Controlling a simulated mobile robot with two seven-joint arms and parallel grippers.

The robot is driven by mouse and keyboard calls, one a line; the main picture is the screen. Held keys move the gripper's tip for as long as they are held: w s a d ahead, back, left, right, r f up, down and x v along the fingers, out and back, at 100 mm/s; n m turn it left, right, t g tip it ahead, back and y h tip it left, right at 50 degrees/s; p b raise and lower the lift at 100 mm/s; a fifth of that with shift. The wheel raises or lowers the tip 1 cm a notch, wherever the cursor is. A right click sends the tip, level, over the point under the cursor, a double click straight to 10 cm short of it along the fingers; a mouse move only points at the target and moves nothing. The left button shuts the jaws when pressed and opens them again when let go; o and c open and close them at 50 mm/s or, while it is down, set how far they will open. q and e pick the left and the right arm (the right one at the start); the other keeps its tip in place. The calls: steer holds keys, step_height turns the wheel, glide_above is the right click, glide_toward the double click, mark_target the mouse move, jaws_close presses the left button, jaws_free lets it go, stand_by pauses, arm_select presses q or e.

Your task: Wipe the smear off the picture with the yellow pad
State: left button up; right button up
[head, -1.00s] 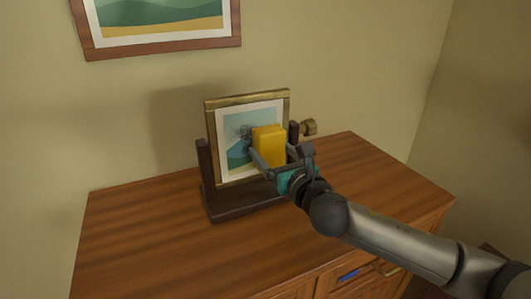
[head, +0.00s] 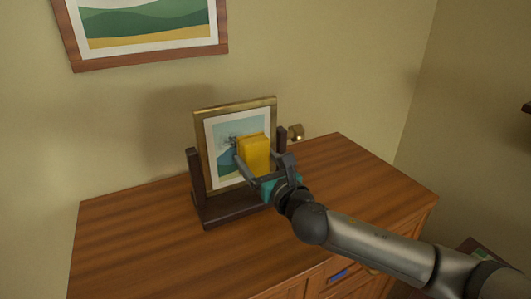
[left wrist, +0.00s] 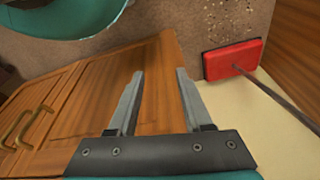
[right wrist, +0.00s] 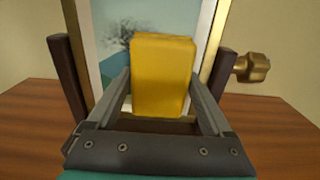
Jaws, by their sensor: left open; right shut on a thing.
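The framed picture (head: 213,176) stands in a dark wooden stand (head: 208,213) on the chest of drawers. A dark grey smear (right wrist: 122,41) shows on the picture, left of the pad in the right wrist view. My right gripper (head: 252,172) is shut on the yellow pad (head: 256,150) and holds it upright in front of the picture, covering part of it. The yellow pad also shows in the right wrist view (right wrist: 163,75). I cannot tell whether the pad touches the picture. My left gripper (left wrist: 160,80) is open and empty, away from the picture.
A brass knob (head: 296,132) sticks out at the stand's right side. The chest top (head: 130,235) is clear left of the stand. Another framed picture (head: 145,30) hangs on the wall. A red block with a dark rod (left wrist: 234,60) shows in the left wrist view.

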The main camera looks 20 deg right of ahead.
mark_target(248, 152)
steer(key=shift+s+a+p, duration=0.15)
steer(key=shift+a+p, duration=1.6)
steer(key=shift+a, duration=2.25)
step_height(248, 152, up, 3)
steer(key=p, duration=0.3)
steer(key=shift+f, duration=0.1)
steer(key=shift+d+f+p, duration=0.1)
steer(key=shift+d+p, duration=0.2)
steer(key=shift+d, duration=2.65)
steer(key=shift+d+b, duration=0.3)
steer(key=shift+d, duration=2.45)
steer(key=shift+w, duration=0.25)
steer(key=shift+s+a+p, duration=0.1)
steer(key=shift+a+p, duration=1.4)
steer(key=shift+a, duration=1.35)
steer(key=shift+s+a+p, duration=0.2)
steer(key=shift+a+p, duration=0.7)
steer(key=shift+a, duration=1.95)
steer(key=shift+s, duration=0.15)
